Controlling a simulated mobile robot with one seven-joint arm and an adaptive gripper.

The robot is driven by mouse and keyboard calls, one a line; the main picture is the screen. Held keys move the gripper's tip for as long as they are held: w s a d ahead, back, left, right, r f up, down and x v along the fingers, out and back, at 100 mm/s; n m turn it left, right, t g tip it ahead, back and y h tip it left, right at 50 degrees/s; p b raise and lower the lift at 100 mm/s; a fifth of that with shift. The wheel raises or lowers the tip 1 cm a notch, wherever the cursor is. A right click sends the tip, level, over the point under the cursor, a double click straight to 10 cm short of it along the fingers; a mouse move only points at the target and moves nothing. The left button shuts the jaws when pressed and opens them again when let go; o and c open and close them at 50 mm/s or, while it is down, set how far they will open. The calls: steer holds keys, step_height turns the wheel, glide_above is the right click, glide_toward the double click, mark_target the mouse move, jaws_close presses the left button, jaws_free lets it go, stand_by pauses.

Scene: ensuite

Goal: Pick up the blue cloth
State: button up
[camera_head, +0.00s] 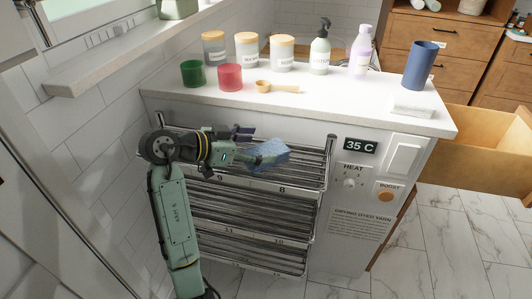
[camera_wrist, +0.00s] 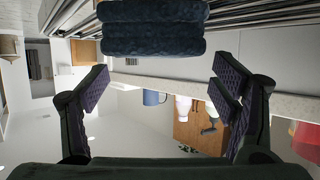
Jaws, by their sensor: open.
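The blue cloth (camera_head: 268,153) is a small folded bundle at the upper bars of the drying rack (camera_head: 250,205), beside the number 8 label. It also shows in the wrist view as a dark blue, layered fold (camera_wrist: 152,30) at the top middle. My gripper (camera_head: 243,148) is just left of the cloth in the head view. In the wrist view my gripper (camera_wrist: 160,88) has its two padded fingers spread wide, with nothing between them. The cloth lies beyond the fingers there; contact cannot be told from the head view.
A white counter (camera_head: 330,107) overhangs the rack, holding jars, pump bottles, a green cup (camera_head: 193,74), a red cup (camera_head: 230,78) and a blue tumbler (camera_head: 420,65). A control panel (camera_head: 360,190) stands right of the rack. An open wooden drawer (camera_head: 485,145) juts out at right.

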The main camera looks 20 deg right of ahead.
mark_target(278, 146)
steer(key=x, duration=0.1)
steer(key=p+x, duration=0.1)
steer(key=x, duration=0.1)
steer(key=p+x, duration=0.1)
steer(key=shift+s+d+r, duration=0.1)
steer(key=shift+s+d, duration=0.1)
steer(key=shift+d, duration=0.2)
steer(key=shift+w+d+f, duration=0.1)
steer(key=shift+d+f, duration=0.1)
steer(key=shift+f, duration=0.05)
steer(key=c, duration=1.3)
steer(key=shift+c, duration=0.2)
